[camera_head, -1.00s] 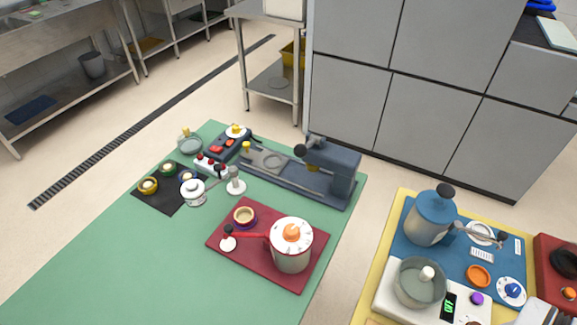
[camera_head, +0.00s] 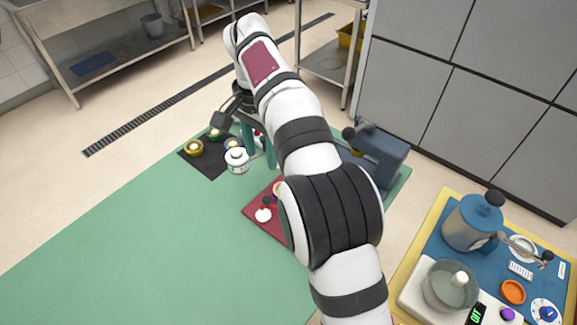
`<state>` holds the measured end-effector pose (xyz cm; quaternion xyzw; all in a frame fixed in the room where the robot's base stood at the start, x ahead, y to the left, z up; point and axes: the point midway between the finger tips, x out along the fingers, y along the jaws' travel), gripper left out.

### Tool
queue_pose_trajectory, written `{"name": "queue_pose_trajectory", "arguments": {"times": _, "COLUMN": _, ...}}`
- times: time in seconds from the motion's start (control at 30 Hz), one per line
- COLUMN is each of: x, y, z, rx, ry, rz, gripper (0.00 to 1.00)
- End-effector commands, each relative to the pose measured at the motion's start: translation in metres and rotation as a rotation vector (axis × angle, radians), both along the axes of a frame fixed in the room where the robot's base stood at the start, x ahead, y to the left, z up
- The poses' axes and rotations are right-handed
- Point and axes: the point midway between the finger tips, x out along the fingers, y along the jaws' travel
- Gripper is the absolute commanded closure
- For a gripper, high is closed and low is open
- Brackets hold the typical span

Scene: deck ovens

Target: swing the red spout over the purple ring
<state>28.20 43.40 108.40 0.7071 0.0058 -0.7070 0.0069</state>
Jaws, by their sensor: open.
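The red mat (camera_head: 256,222) lies on the green table, partly covered by my arm. The purple ring (camera_head: 277,189) around a small cream cup shows only in part at the arm's edge. A black knob (camera_head: 267,200) at the tip of the red spout shows just below it, above a white disc (camera_head: 263,215). The rest of the spout and its red-rimmed pot are hidden behind my arm. My gripper (camera_head: 259,150) has teal fingers pointing down, apart and seemingly empty. In the picture it is beyond the mat, right of the white lidded jar.
The white lidded jar (camera_head: 237,161) and a black mat (camera_head: 207,160) with small pots are left of my gripper. A dark blue machine (camera_head: 380,155) stands right of my arm. A blue pot (camera_head: 472,224) stands at right. The green table's left front is clear.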

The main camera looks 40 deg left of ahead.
Motion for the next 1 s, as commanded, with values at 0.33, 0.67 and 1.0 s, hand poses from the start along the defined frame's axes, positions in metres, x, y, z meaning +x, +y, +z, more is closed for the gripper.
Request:
{"name": "queue_pose_trajectory", "arguments": {"times": 0.33, "x": 0.0, "y": -0.002, "z": -0.097, "rx": -0.003, "ry": 0.003, "rz": 0.0, "gripper": 0.41}}
{"name": "queue_pose_trajectory", "arguments": {"times": 0.67, "x": 0.001, "y": -0.002, "z": -0.147, "rx": 0.0, "ry": 0.001, "rz": -0.001, "gripper": 0.41}}
{"name": "queue_pose_trajectory", "arguments": {"times": 1.0, "x": 0.001, "y": -0.002, "z": -0.149, "rx": 0.002, "ry": 0.0, "rz": -0.001, "gripper": 0.52}}
